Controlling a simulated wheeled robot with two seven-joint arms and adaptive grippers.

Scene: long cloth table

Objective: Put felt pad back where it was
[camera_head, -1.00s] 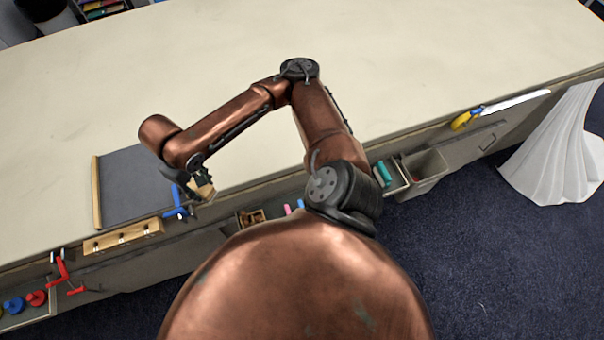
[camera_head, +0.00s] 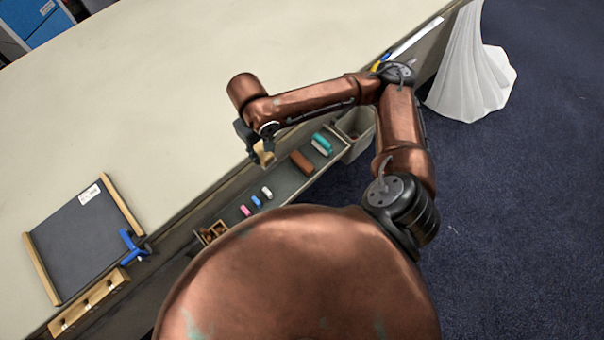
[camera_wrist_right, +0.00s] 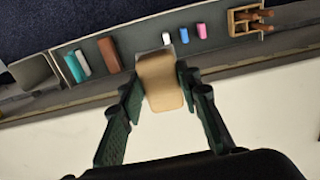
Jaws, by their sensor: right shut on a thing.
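My right gripper (camera_head: 258,150) is shut on a tan rounded block, which I take to be the felt pad (camera_head: 264,153). In the wrist view the felt pad (camera_wrist_right: 160,82) sits between the two dark fingers (camera_wrist_right: 160,95), its far end toward the grey tray. The gripper is over the table's front edge, beside the long grey tray (camera_head: 285,184). Whether the pad touches anything below cannot be told. My left gripper is not in view.
The tray holds a brown block (camera_head: 302,161), a teal piece (camera_head: 322,144), small white, blue and pink pieces and a wooden rack (camera_head: 213,231). Bare tray shows between the brown block and white piece. A dark board (camera_head: 80,240) and blue clamp (camera_head: 131,248) are left.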

